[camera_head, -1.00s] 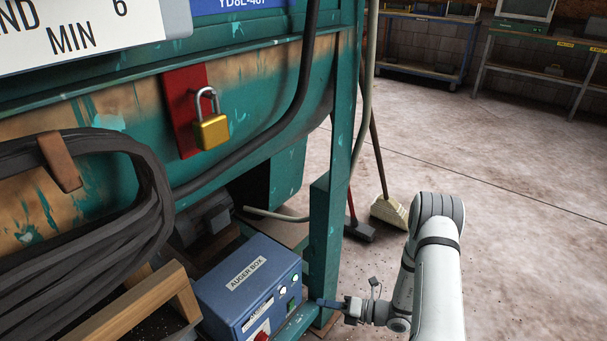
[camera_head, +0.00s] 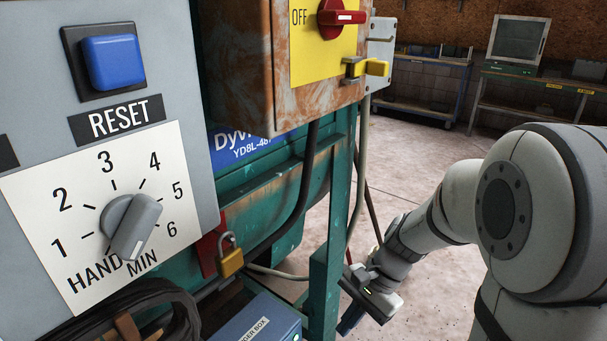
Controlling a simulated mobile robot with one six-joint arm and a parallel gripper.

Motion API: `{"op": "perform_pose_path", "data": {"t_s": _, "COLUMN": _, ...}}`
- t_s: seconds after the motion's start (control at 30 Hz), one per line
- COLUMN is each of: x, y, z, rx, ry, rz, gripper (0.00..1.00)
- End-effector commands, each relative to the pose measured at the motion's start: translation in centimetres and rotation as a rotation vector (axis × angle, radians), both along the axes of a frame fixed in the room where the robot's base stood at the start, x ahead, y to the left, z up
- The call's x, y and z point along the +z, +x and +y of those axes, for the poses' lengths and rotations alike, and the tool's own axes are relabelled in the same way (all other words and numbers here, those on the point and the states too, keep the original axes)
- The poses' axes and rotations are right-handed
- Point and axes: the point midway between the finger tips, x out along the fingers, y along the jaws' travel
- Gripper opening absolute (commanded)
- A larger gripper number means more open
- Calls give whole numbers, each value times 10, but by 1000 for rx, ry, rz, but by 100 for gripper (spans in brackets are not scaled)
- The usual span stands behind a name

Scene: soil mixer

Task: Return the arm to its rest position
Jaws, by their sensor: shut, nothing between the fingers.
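My arm comes in from the right side of the head view and bends down toward the middle. My gripper (camera_head: 352,322) is at its lower end, pointing down and left, close to the right of the machine's green post (camera_head: 328,255). From this angle I cannot tell how far it is from the post. Its fingers are dark and together, and nothing shows between them.
A grey panel with a blue reset button (camera_head: 111,62) and a timer knob (camera_head: 133,226) fills the left. A yellow switch plate (camera_head: 322,50) is at the top, a padlock (camera_head: 231,262) and the auger box (camera_head: 262,320) below. Open floor (camera_head: 425,150) lies right.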

Motion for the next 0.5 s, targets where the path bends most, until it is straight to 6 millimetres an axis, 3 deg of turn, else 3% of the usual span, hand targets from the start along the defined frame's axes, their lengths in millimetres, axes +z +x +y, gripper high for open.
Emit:
{"op": "perform_pose_path", "data": {"t_s": 0.03, "x": 29, "y": -8, "z": -5, "rx": 72, "ry": -40, "rz": -74, "gripper": 0}}
{"op": "perform_pose_path", "data": {"t_s": 0.2, "x": 84, "y": -31, "z": -26, "rx": 320, "ry": -184, "rz": -293, "gripper": 0}}
{"op": "perform_pose_path", "data": {"t_s": 0.4, "x": 138, "y": -52, "z": -50, "rx": 581, "ry": -355, "rz": -507, "gripper": 0}}
{"op": "perform_pose_path", "data": {"t_s": 0.5, "x": 155, "y": -58, "z": -58, "rx": 669, "ry": -418, "rz": -571, "gripper": 0}}
